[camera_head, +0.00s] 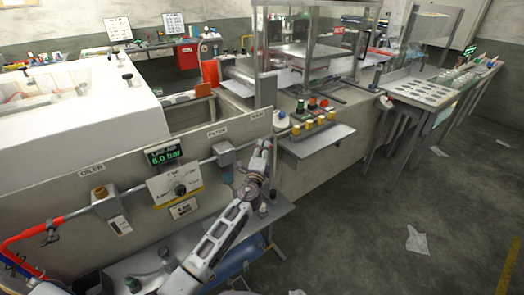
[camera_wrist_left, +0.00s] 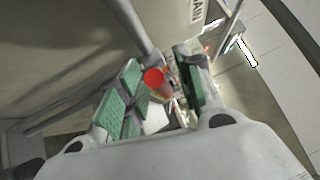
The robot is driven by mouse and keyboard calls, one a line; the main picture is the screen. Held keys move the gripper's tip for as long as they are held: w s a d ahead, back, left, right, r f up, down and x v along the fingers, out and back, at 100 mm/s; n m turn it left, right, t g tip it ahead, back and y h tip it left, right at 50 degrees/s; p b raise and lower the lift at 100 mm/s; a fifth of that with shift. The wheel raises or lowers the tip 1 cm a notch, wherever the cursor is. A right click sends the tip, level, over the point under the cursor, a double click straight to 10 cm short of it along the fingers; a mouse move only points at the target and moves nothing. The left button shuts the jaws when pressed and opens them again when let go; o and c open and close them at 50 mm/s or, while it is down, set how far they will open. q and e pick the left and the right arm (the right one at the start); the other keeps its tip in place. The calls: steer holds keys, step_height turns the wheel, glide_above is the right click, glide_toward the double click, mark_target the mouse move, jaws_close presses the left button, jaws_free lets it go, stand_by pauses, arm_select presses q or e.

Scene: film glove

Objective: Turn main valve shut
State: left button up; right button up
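The MAIN label (camera_head: 257,114) is on the beige panel at the right end of the pipe line, and part of it shows in the left wrist view (camera_wrist_left: 197,12). My left gripper (camera_head: 262,149) is just below this label and covers the valve's place in the head view. In the left wrist view my left gripper (camera_wrist_left: 157,88) is open, with green-padded fingers apart. A red round-ended piece (camera_wrist_left: 153,78), perhaps the valve handle, shows between the fingers. I cannot tell whether they touch it. My right gripper is in neither view.
A pipe joins the oiler (camera_head: 108,205), the regulator dial (camera_head: 180,188) and the filter (camera_head: 224,153). A display (camera_head: 163,155) reads 6.0 bar. A grey shelf (camera_head: 185,240) lies below the panel. A machine shelf with coloured buttons (camera_head: 315,140) stands close at right.

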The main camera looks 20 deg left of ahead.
arm_select(q)
steer(key=shift+c, duration=0.3)
jaws_close()
stand_by(0.3)
